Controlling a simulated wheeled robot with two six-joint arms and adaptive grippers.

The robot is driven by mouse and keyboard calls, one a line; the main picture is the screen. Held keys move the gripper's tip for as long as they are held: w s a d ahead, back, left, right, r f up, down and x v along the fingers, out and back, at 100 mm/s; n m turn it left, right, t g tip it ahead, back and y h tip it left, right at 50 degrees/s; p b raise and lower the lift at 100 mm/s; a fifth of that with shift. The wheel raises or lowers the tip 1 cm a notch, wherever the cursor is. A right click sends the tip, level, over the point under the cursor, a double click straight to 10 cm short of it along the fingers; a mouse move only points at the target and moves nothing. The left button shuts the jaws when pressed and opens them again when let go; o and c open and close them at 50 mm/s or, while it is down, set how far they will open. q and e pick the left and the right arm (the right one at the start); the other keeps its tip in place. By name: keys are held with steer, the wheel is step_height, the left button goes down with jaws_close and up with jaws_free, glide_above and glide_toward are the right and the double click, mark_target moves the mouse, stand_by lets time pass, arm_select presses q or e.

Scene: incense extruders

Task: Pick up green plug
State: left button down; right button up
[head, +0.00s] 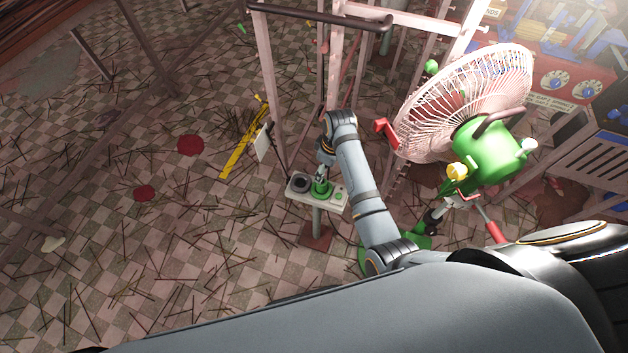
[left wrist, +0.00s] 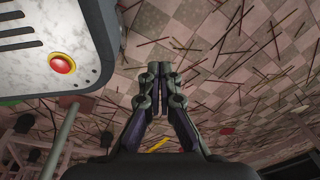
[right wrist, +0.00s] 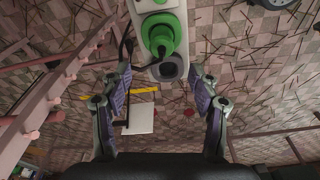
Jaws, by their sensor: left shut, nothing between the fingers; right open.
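The green plug (head: 320,188) stands on a small pale panel (head: 333,203) on a post, beside a dark round socket (head: 300,183). In the right wrist view the green plug (right wrist: 161,38) lies just beyond the fingertips, near the dark socket (right wrist: 169,69). My right gripper (right wrist: 160,82) is open and empty, its fingers spread to either side of the panel's near end. In the head view my right gripper (head: 322,172) is right at the plug and partly covers it. My left gripper (left wrist: 158,70) is shut and empty, away from the plug.
A large fan with a green motor (head: 485,150) stands right of the panel. Metal posts (head: 272,90) rise behind it. A white box with a red button (left wrist: 62,64) is close to my left gripper. Sticks litter the checkered floor (head: 110,250). A yellow strip (head: 240,150) lies left.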

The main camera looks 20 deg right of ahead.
mark_target(322, 187)
steer(key=shift+f, duration=0.35)
steer(key=f, duration=0.4)
steer(key=shift+w+a+b, duration=0.1)
steer(key=shift+a+b, duration=0.1)
steer(key=shift+b, duration=0.15)
steer(key=shift+w+f, duration=0.1)
steer(key=shift+f, duration=0.55)
step_height(322, 187, down, 4)
steer(key=shift+a+f+b, duration=0.15)
steer(key=shift+f+b, duration=0.05)
steer(key=shift+b, duration=0.3)
steer(key=shift+c, duration=1.1)
arm_select(q)
steer(key=shift+s+d+f, duration=0.2)
steer(key=shift+s+f, duration=0.45)
steer(key=shift+f, duration=0.25)
arm_select(e)
steer(key=c, duration=1)
steer(key=shift+c, duration=0.2)
